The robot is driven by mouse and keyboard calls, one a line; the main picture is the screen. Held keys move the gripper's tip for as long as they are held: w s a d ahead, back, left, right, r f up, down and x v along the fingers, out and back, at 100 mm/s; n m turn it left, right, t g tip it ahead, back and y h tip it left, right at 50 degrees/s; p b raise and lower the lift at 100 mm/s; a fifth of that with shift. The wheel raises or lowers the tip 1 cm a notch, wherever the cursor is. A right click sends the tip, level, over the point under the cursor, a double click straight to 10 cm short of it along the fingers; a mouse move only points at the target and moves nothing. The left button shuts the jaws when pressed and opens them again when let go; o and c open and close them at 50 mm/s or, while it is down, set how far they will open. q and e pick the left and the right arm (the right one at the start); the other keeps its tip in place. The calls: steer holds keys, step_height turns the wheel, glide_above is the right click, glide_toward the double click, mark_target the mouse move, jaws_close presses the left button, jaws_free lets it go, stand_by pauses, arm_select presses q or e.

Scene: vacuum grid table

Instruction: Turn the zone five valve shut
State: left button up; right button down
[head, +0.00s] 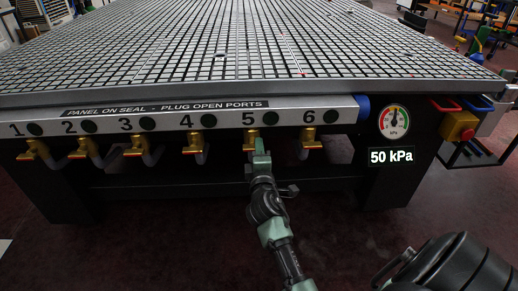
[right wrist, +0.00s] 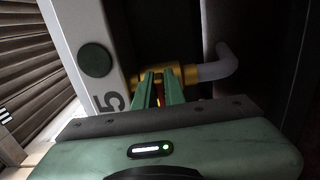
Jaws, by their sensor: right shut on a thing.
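The zone five valve (head: 251,134) is a brass fitting under the number 5 on the white strip along the table's front edge. My right gripper (head: 260,148) reaches up to it from below and hides part of it. In the right wrist view the brass valve body (right wrist: 187,74) sits just beyond my green fingers (right wrist: 160,90), with a grey hose elbow (right wrist: 215,66) on its right. The fingers are shut on the valve's handle, of which only a thin reddish sliver shows between them. The handle's angle is mostly hidden. My left gripper is out of view.
Other brass valves, such as valve 4 (head: 195,140) and valve 6 (head: 310,140), flank it along the strip (head: 225,117). A round gauge (head: 393,121) sits above a display (head: 391,157) reading 50 kPa. The gridded tabletop (head: 240,50) lies above. Dark floor is open in front.

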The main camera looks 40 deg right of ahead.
steer(key=shift+f, duration=0.15)
steer(key=c, duration=1.5)
jaws_free()
